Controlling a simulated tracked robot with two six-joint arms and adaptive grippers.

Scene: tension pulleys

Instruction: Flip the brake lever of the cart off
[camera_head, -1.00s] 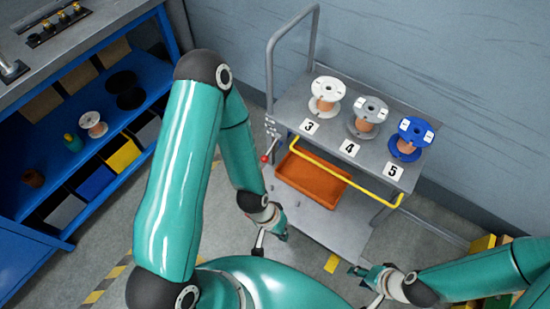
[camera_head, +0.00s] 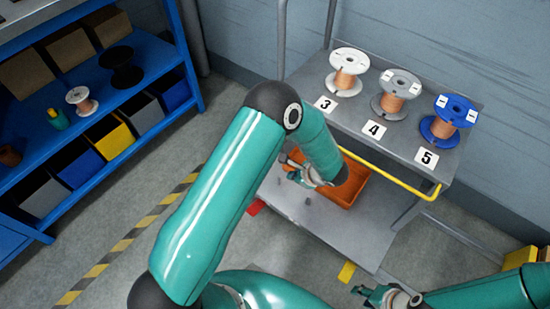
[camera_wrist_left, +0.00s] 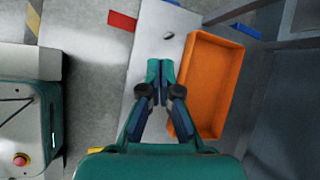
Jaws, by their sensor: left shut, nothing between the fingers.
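The cart has a grey top shelf (camera_head: 318,120) with a yellow front bar (camera_head: 400,183) and a grey lower shelf (camera_head: 345,240). The red-tipped brake lever cannot be made out now; my left arm covers the cart's left end in the head view. My left gripper (camera_head: 288,170) is over the left part of the lower shelf, below the top shelf's front edge. In the left wrist view its fingers (camera_wrist_left: 160,70) are together and empty, above the lower shelf and left of the orange tray (camera_wrist_left: 213,85). My right gripper (camera_head: 364,292) is low, in front of the cart; its jaw is unclear.
White, grey and blue spools (camera_head: 347,72) stand on the top shelf behind labels 3, 4 and 5. A blue rack (camera_head: 150,60) with bins stands at the left. A red floor mark (camera_head: 256,207) lies by the cart's left end. Floor between rack and cart is open.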

